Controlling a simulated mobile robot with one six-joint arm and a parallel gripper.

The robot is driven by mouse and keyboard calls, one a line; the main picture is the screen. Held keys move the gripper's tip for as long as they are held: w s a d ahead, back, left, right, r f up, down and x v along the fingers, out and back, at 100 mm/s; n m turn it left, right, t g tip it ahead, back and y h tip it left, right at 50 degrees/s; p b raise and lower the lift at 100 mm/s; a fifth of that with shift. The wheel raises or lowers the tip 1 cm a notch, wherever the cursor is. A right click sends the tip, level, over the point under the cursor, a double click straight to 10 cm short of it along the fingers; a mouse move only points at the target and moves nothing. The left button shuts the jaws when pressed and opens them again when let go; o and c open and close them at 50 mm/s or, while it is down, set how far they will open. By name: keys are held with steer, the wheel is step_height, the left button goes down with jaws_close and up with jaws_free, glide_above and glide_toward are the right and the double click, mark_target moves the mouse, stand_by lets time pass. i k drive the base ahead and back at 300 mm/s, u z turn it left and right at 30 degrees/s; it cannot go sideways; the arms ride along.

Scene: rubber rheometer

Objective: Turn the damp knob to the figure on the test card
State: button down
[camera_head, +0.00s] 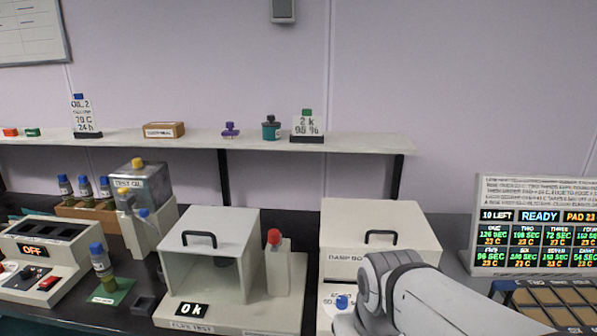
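The damp box (345,225) stands right of centre on the bench, a cream case with a black handle on top and a partly covered "DAMP BO" label. A blue knob (342,301) shows low on its front, just left of my arm. A white dial plate with small print lies around the knob, largely hidden, so its setting cannot be read. A test card (307,124) with a green top stands on the shelf; it reads "2 k" above a percentage that looks like 90 or 98. My arm's rounded grey wrist covers the box's front right; my gripper's fingers do not show.
The flex test box (187,285), showing "0k", with a red-topped post (274,238) stands left of the damp box. A display board (538,215) reading "READY" and a compartment tray (560,297) are at right. Another card (82,115) stands on the shelf (360,139).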

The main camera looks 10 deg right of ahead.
mark_target(341, 300)
steer(key=z, duration=1.95)
steer(key=k, duration=0.8)
steer(key=u, duration=0.9)
steer(key=i, duration=1)
steer(key=u, duration=0.1)
